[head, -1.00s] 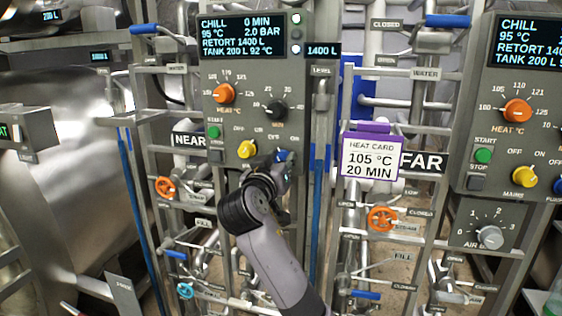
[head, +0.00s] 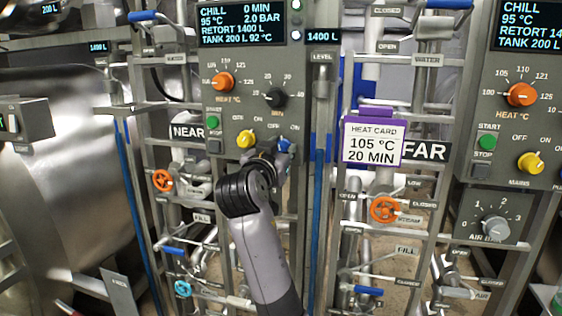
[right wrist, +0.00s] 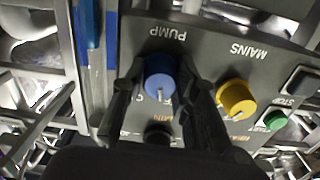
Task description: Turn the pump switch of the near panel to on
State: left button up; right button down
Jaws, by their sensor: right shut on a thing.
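The near panel (head: 222,165) stands at the upper middle of the head view. Its blue pump switch (head: 286,145) is at the panel's lower right, partly hidden by my right gripper (head: 277,150). In the right wrist view, the blue pump switch (right wrist: 162,78) sits between the two dark fingers of my right gripper (right wrist: 163,88), which is shut on it. Its white mark points down in that upside-down view, towards partly covered lettering; I cannot tell the exact setting. My left gripper is not in view.
The yellow mains switch (right wrist: 236,98) is close beside one finger, with the green start button (right wrist: 275,120) beyond. A blue upright bar (head: 318,220) runs just right of the near panel. A purple-framed heat card (head: 374,140) and the far panel (head: 480,205) are further right.

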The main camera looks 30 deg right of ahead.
jog(key=m+b, duration=0.2)
jog(key=m, duration=0.1)
jog(key=m+b, duration=0.1)
jog(key=shift+f+m+b, duration=0.25)
jog(key=shift+m+b, duration=0.05)
jog(key=shift+r+m+b, duration=0.15)
jog(key=shift+m+b, duration=0.75)
jog(key=shift+m, duration=1.1)
jog(key=c, duration=1.3)
grip_release()
jog(key=shift+r, duration=0.1)
